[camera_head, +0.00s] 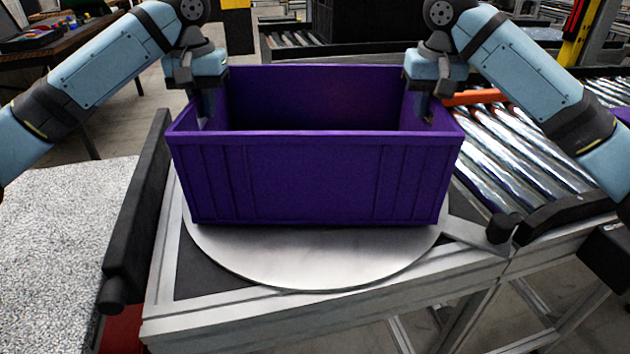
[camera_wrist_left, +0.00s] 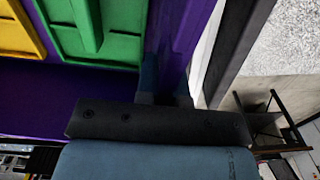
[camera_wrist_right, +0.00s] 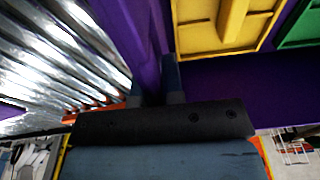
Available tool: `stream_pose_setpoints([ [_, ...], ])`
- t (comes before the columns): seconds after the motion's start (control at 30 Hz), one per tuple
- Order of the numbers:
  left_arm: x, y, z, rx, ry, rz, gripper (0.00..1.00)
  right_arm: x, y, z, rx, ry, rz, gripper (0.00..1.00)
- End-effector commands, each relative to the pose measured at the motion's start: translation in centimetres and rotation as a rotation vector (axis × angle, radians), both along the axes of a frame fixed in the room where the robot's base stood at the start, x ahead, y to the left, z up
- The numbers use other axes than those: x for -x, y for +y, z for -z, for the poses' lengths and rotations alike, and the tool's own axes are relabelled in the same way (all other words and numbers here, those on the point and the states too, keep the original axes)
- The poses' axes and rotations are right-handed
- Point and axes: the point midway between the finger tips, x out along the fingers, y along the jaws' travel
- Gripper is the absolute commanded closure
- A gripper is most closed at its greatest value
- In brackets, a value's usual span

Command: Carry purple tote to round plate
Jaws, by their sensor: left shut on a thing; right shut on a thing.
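The purple tote (camera_head: 315,180) is upright over the round plate (camera_head: 320,265), a pale metal disc whose front part shows below it. I cannot tell whether the tote's bottom touches the plate or hangs just above it. My left gripper (camera_head: 207,112) is shut on the tote's left side wall. My right gripper (camera_head: 424,104) is shut on its right side wall. In the left wrist view a green piece (camera_wrist_left: 110,25) and a yellow piece (camera_wrist_left: 15,30) lie inside the tote. The right wrist view also shows the yellow piece (camera_wrist_right: 225,25). The head view hides these contents.
A roller conveyor (camera_head: 510,140) adjoins the plate's frame on the right. A black bar (camera_head: 138,215) runs along the frame's left side, beside a speckled pale surface (camera_head: 60,250). An orange bar (camera_head: 475,97) lies across the rollers behind my right gripper. A dark table (camera_head: 60,50) stands at the back left.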

Motion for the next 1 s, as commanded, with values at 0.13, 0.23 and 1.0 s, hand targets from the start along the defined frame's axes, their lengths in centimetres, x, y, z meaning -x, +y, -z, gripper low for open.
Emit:
stream_pose_setpoints([
  [0.13,-0.1,0.3,0.7,-0.003,0.000,-0.006,0.87,-0.1,-0.3,0.7,0.002,0.000,0.006,0.87],
  [0.23,-0.1,0.2,0.6,-0.002,0.001,-0.005,0.66,-0.1,-0.3,0.6,0.002,0.001,0.005,0.66],
  [1.0,0.0,0.1,-7.8,-0.003,-0.005,-0.004,0.66,0.0,0.0,0.6,0.000,0.000,0.000,0.66],
])
